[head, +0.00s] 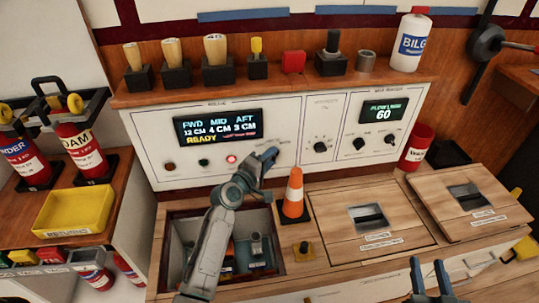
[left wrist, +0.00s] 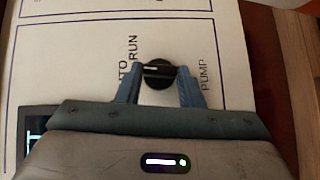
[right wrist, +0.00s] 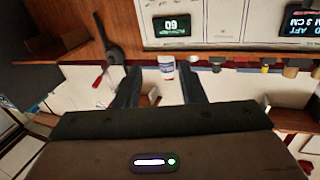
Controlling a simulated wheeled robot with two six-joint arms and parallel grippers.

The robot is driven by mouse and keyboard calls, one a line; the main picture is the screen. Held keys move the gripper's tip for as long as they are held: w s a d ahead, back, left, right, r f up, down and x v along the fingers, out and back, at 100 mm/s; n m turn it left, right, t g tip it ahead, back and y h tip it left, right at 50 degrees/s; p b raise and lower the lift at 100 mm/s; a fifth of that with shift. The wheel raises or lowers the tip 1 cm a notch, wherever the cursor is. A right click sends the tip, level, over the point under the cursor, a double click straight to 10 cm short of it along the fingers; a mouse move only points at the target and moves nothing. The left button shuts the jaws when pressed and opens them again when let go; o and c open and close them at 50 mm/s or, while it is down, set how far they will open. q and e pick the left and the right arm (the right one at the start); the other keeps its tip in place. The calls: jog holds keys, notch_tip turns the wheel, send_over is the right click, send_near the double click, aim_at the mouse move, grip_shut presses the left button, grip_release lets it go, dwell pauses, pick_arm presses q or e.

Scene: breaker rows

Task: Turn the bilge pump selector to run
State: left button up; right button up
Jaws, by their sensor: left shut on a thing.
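The selector is a small black knob (left wrist: 159,74) on the white panel (left wrist: 85,75), seen in the left wrist view. A white line on it points left in that view, toward the labels "RUN" and a partly hidden one ending in "TO". "PUMP" is lettered on its other side. My left gripper (left wrist: 160,78) has its blue fingers on both sides of the knob and is shut on it. In the head view the left gripper (head: 268,160) is at the panel and hides the knob. My right gripper (head: 430,270) is open and empty at the lower right.
The panel carries a display (head: 217,126) reading "READY", a lit red button (head: 231,159) and other black knobs (head: 320,147) to the right. An orange cone (head: 294,195) stands close below my left gripper. An open hatch (head: 175,250) lies under my left arm.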

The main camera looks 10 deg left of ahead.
jog(key=s+a+f+g+p, duration=0.1)
jog(key=s+f+g+p, duration=0.2)
jog(key=s+f+g, duration=0.7)
jog(key=s+d+r+g+h+p, duration=0.2)
jog(key=d+r+g+p, duration=0.2)
jog(key=g+p, duration=0.15)
jog(key=s+p+x, duration=0.2)
jog(key=p+x, duration=0.1)
jog(key=x, duration=0.5)
jog(key=s+d+f+p+x, duration=0.1)
jog(key=s+p+x, duration=0.15)
jog(key=x, duration=0.65)
pick_arm(q)
jog(key=shift+d+r+m+g+y+p, duration=0.1)
jog(key=shift+r+m+g+y+p, duration=0.1)
jog(key=shift+m+g+y+p, duration=1.15)
jog(key=shift+d+r+m+g+y+p, duration=0.15)
jog(key=shift+m+g+y+p, duration=0.55)
jog(key=shift+p, duration=1.2)
pick_arm(e)
jog(key=s+f, duration=0.5)
jog(key=f, duration=0.2)
jog(key=s+d+f+g, duration=0.1)
jog(key=s+f, duration=0.4)
jog(key=f, duration=0.3)
jog(key=shift+d, duration=0.3)
jog(key=shift+s, duration=0.15)
